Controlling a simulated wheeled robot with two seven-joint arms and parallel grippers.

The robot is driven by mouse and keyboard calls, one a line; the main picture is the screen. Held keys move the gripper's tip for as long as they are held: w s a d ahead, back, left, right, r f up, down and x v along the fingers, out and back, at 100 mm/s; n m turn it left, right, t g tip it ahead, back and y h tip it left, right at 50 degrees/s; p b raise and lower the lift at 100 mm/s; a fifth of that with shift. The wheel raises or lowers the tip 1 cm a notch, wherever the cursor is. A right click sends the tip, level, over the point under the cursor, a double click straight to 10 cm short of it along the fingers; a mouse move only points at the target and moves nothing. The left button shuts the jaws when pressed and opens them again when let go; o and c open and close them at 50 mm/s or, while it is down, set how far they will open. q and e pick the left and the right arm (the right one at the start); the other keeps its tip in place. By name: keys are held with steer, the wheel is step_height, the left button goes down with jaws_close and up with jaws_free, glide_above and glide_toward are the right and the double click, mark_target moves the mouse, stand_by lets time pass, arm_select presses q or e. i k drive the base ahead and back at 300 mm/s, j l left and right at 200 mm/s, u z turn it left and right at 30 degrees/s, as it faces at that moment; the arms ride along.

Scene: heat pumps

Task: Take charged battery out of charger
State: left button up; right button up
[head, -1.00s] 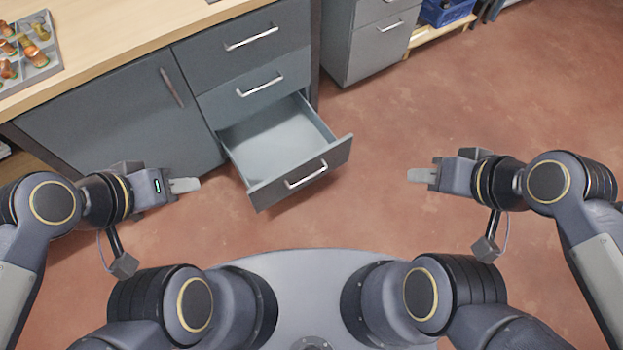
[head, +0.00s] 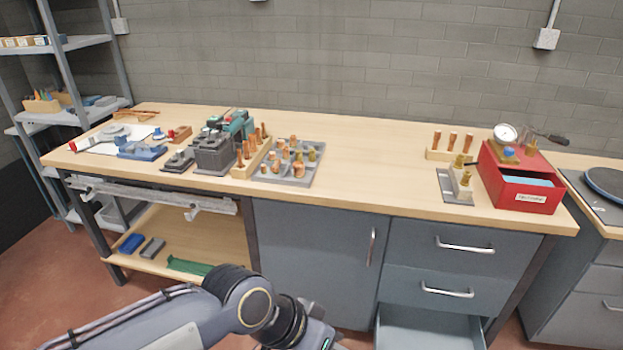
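A dark grey block-shaped device (head: 213,152) stands on the workbench left of centre, and a smaller dark unit (head: 179,159) sits at its left. They look like the charger and battery, but at this size I cannot tell which is which. A teal and dark power tool (head: 238,123) stands behind them. My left arm reaches in from the bottom, in front of and below the bench. Its gripper (head: 332,345) is mostly cut off by the lower edge, so its fingers cannot be judged. My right gripper is out of view.
A drawer (head: 430,328) stands open below the right side. A lower shelf (head: 185,240) and a rack (head: 60,60) are at left.

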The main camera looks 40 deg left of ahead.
mark_target(212, 123)
steer(key=u, duration=2.05)
steer(key=i+j+u, duration=0.1)
steer(key=i, duration=0.25)
steer(key=i+j+u, duration=0.1)
steer(key=i+j, duration=0.15)
steer(key=i, duration=0.15)
